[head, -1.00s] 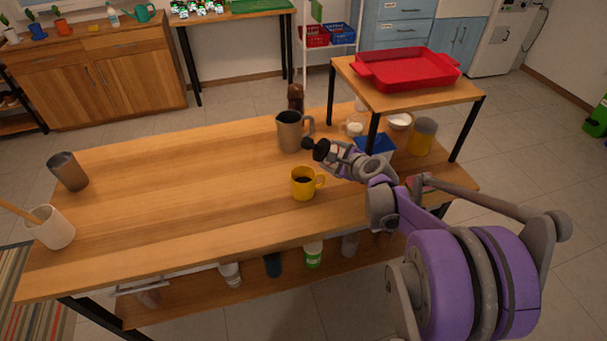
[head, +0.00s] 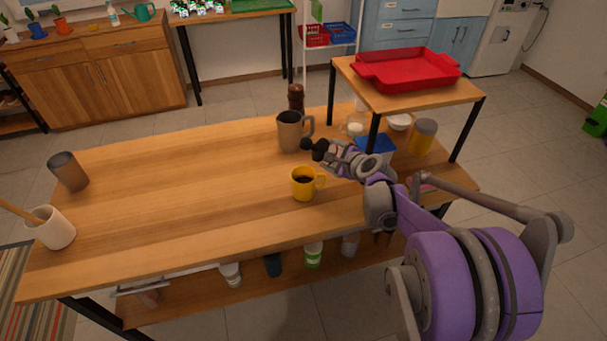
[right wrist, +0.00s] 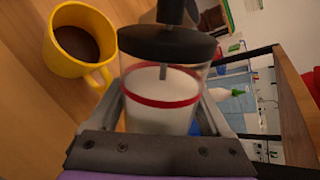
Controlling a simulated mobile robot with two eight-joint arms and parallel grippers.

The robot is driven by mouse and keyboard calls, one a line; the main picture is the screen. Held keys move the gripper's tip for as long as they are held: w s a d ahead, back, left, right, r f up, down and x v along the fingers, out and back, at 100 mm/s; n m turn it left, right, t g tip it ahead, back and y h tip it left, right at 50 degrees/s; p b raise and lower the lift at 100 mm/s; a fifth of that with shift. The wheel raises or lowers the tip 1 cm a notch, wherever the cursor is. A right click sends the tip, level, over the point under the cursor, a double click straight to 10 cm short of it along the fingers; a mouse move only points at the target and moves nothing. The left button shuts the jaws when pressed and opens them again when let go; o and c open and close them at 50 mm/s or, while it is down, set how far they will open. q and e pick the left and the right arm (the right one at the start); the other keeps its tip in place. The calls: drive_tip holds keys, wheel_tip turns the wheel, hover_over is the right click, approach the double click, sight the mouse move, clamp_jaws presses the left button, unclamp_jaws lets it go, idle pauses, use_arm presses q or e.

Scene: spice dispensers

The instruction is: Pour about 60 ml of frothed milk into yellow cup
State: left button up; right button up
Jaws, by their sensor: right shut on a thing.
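The yellow cup (head: 303,186) stands upright on the wooden table with dark liquid inside; it also shows at upper left in the right wrist view (right wrist: 60,62). My right gripper (right wrist: 165,125) is shut on a clear frother jar (right wrist: 160,100) with a black lid, a red band and white milk inside. In the head view, the lid (head: 320,149) and knob point left, so the jar looks strongly tilted, above and to the right of the cup. My right gripper hides most of its body there. No milk stream is visible. My left gripper is out of view.
A grey-brown pitcher (head: 291,132) stands just behind the jar, with a dark red grinder (head: 296,97) beyond. A raised shelf with a red tray (head: 407,70) stands at right, with containers beneath. A metal tumbler (head: 68,171) and white crock (head: 51,228) are at left; mid-left table is clear.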

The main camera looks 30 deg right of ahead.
drive_tip(key=shift+r+n, duration=0.3)
idle(1.1)
drive_tip(key=shift+f+n+g+h, duration=0.35)
drive_tip(key=shift+n+g+h, duration=0.15)
drive_tip(key=shift+h, duration=0.3)
idle(2.8)
drive_tip(key=shift+d+r+m+t+y+p, duration=0.1)
drive_tip(key=shift+r+m+t+y+p, duration=0.3)
drive_tip(key=shift+r+m+y, duration=0.2)
drive_tip(key=shift+f+m+y+b, duration=0.3)
drive_tip(key=shift+f+b, duration=0.25)
drive_tip(key=shift+f, duration=0.2)
drive_tip(key=shift+r+m+t+y, duration=0.35)
drive_tip(key=shift+m+t+y, duration=0.05)
drive_tip(key=shift+m+t, duration=0.1)
